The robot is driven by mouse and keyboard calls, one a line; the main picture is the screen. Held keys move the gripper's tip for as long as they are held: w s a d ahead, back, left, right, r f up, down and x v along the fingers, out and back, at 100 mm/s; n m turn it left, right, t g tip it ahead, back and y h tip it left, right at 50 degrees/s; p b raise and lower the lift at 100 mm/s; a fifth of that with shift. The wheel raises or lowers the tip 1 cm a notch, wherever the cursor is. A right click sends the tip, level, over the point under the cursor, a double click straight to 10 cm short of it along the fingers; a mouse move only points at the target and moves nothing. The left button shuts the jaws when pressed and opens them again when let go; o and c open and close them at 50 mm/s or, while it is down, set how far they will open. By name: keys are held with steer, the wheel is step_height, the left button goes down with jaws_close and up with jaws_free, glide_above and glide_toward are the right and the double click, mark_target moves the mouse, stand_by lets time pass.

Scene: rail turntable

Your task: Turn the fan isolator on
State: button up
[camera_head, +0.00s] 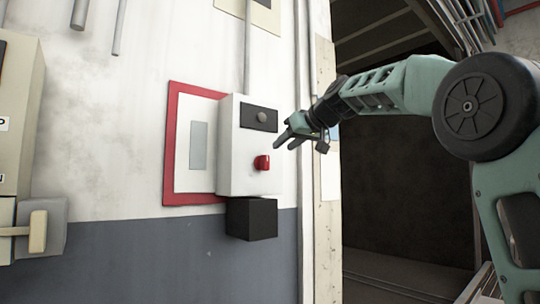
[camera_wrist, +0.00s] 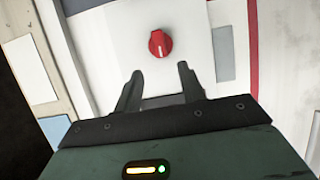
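A white isolator box (camera_head: 233,174) is mounted on the wall in front of a red-bordered panel. A red rotary knob (camera_head: 262,162) sticks out of its front face, below a dark plate with a grey round button (camera_head: 261,117).
A black box (camera_head: 251,218) sits directly under the isolator box. A beige cabinet (camera_head: 20,110) and a grey box with a lever handle (camera_head: 38,232) are at the left. A door post (camera_head: 326,180) and a dark opening lie at the right.

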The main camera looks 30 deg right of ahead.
mark_target(268, 158)
steer(key=p+x, duration=0.2)
steer(key=x, duration=0.6)
steer(key=shift+w+a+f, duration=0.1)
steer(key=shift+w+f, duration=0.05)
steer(key=shift+w, duration=0.1)
jaws_close()
